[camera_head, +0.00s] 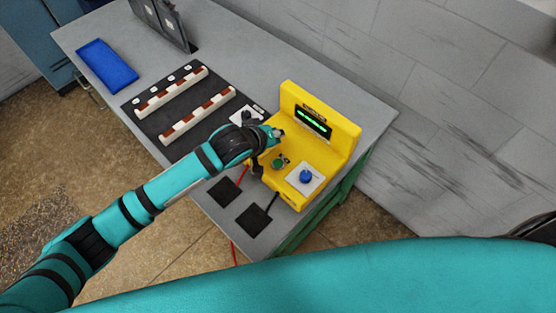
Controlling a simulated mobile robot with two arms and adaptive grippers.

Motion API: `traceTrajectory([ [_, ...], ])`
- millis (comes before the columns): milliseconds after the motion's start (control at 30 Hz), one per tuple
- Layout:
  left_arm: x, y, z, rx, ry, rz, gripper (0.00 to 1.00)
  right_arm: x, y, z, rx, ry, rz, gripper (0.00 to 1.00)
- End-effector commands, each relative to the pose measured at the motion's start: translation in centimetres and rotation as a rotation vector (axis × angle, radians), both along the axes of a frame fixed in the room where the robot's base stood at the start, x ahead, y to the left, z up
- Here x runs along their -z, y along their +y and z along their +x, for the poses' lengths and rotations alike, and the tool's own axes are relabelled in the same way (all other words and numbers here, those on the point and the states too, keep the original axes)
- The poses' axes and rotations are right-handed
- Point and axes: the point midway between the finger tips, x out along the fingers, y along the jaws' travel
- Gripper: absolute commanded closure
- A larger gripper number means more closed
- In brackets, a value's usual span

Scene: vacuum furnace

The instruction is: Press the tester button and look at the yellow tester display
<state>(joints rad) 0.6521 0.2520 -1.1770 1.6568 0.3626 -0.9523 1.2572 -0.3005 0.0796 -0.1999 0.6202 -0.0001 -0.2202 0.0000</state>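The yellow tester (345,135) stands on the grey table. Its dark display (312,123) shows a lit green line, too small to read. A blue round button (306,177) sits on a white plate on the tester's lower front. A small green round part (279,163) is left of it. My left gripper (272,150) is over the tester's left side, close to the green part and left of the blue button, apart from the button. Its fingers are small and partly hidden, so I cannot tell whether they are open or touching anything. My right gripper is out of view.
A black mat (152,126) holds two white-and-brown bars (172,91) (198,115). A blue tray (107,65) lies at the table's left. Two black pads (225,192) (254,221) with red and black leads lie at the front edge. A grey wall stands behind.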

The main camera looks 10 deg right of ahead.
Motion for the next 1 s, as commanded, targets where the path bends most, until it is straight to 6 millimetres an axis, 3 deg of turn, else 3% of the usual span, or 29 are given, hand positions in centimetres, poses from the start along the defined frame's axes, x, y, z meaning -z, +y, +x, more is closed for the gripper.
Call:
traceTrajectory([
  [467, 1.2, 0.0, 0.0, 0.000, -0.001, 0.000, 1.00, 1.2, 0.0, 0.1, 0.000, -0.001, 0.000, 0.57],
  [900, 6.9, 0.0, 0.0, 0.002, -0.005, 0.001, 1.00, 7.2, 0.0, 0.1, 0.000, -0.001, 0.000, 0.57],
  [1000, 7.8, 0.0, 0.0, 0.000, 0.000, -0.001, 1.00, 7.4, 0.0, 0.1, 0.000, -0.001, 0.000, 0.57],
])
